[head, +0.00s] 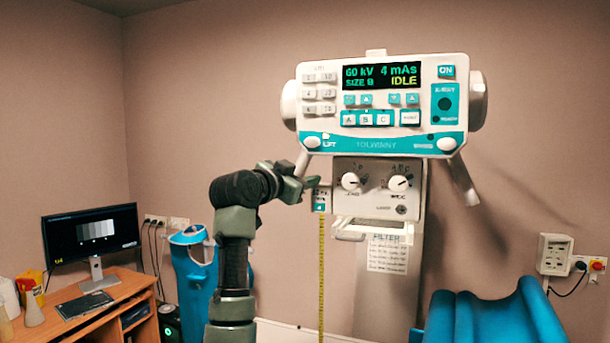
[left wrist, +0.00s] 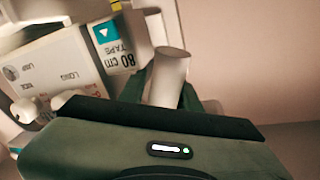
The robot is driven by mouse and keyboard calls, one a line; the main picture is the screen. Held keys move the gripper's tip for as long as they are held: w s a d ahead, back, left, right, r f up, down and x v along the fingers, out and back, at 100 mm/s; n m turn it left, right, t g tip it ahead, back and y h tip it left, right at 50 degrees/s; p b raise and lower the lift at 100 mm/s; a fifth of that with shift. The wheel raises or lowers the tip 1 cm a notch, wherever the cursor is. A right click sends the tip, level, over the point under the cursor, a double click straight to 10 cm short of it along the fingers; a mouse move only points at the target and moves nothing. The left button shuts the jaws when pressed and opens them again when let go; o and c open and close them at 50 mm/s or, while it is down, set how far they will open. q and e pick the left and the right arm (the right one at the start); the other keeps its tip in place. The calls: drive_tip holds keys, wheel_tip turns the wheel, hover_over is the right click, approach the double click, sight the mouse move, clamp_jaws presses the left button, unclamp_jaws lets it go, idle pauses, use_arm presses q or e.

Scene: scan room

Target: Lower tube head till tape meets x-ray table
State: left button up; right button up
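The tube head (head: 385,110) hangs at centre in the head view, its display reading 60 kV, 4 mAs, SIZE B, IDLE. A tape housing (head: 321,197) sits at its lower left; in the left wrist view the tape label (left wrist: 115,45) reads 80 cm. The yellow tape (head: 321,270) hangs straight down; its lower end is out of view. A white edge at the bottom may be the x-ray table (head: 292,332). My left gripper (head: 306,184) is at the left handle (head: 303,162); its fingers close on both sides of the pale handle bar (left wrist: 168,75). My right gripper is not visible.
A desk (head: 100,306) with a monitor (head: 92,238) stands at left, beside a blue bin-like container (head: 195,270). A blue curved thing (head: 495,315) fills the lower right. A wall box (head: 554,254) is at right. A column (head: 390,290) stands below the head.

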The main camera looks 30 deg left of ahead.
use_arm(q)
drive_tip(key=shift+w+f, duration=0.15)
drive_tip(key=shift+f, duration=0.15)
drive_tip(key=shift+a, duration=0.1)
clamp_jaws()
idle(0.9)
